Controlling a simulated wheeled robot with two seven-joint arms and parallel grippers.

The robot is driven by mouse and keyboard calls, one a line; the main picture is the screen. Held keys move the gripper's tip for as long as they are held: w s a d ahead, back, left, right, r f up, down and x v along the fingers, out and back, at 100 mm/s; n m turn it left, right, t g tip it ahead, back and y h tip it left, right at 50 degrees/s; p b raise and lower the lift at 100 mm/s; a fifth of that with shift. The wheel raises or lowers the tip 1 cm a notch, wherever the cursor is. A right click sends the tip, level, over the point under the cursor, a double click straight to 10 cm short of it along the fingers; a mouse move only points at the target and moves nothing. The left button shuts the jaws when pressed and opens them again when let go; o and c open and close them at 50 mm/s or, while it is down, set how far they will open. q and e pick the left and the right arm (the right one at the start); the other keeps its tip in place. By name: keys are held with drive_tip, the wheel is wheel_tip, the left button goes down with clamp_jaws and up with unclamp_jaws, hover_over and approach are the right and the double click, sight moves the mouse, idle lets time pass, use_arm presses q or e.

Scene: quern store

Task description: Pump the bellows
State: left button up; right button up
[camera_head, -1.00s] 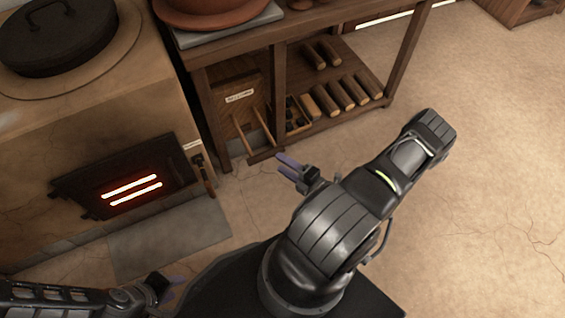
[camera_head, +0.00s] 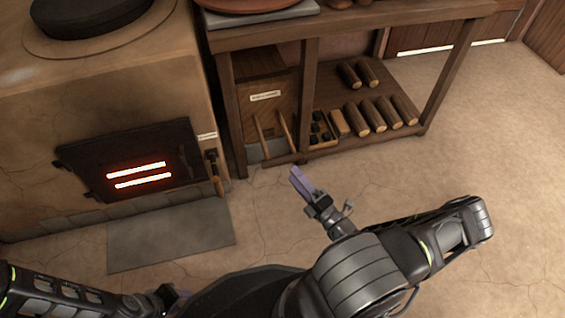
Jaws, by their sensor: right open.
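A wooden box (camera_head: 284,86) with a pale label stands on the low shelf under the workbench, beside the stove. It looks like the bellows, but the label is too small to read. Two wooden handle-like bars (camera_head: 285,131) stick out at its lower front. My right gripper (camera_head: 298,180) is open and empty over the floor, in front of and below the bars, apart from them. My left gripper (camera_head: 178,292) is low at the bottom edge, partly hidden by my own body; its jaw state is unclear.
The clay stove (camera_head: 60,110) has a dark door (camera_head: 130,165) with glowing slots. A poker-like tool (camera_head: 215,175) hangs at its corner. A grey slab (camera_head: 170,237) lies before it. Several logs (camera_head: 372,117) and a small crate (camera_head: 320,143) lie on the shelf. Floor at right is clear.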

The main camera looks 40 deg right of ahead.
sight(281, 160)
drive_tip(key=shift+w, duration=0.1)
drive_tip(key=w, duration=0.2)
drive_tip(key=w+b, duration=0.1)
drive_tip(key=w, duration=0.1)
drive_tip(key=w+r+b, duration=0.1)
drive_tip(key=w, duration=0.1)
drive_tip(key=shift+a, duration=0.2)
drive_tip(key=shift+w+r+b, duration=0.2)
drive_tip(key=shift+w+b, duration=0.1)
drive_tip(key=shift+w, duration=0.45)
drive_tip(key=shift+c, duration=0.6)
clamp_jaws()
